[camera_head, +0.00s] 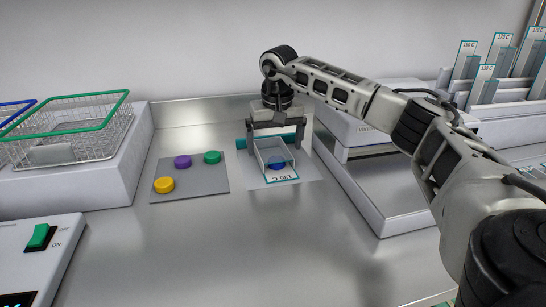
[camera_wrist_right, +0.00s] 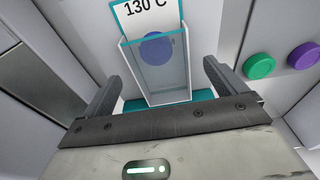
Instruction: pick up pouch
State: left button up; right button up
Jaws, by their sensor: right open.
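The pouch (camera_head: 275,158) is a clear, open-topped holder with a teal edge and a "130 C" label, on a pale mat on the metal counter. A blue disc (camera_head: 277,163) shows in or through it. My right gripper (camera_head: 276,140) is open above and behind the pouch, pointing down. In the right wrist view, the pouch (camera_wrist_right: 158,75) lies between the two spread fingers of my right gripper (camera_wrist_right: 162,90), with a gap on each side. I cannot tell how far down the fingers reach beside it. My left gripper is not in view.
A grey pad (camera_head: 195,185) with yellow, purple and green discs lies just left. A green-rimmed wire basket (camera_head: 70,130) stands on a white block further left. A white machine (camera_head: 365,140) stands close on the right. Racks of labelled pouches (camera_head: 500,75) stand at the back right.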

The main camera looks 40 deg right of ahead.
notch_tip(320, 180, down, 2)
jog(key=shift+w+d+f, duration=0.1)
jog(key=shift+w+f, duration=0.05)
jog(key=c, duration=1)
jog(key=shift+c, duration=0.2)
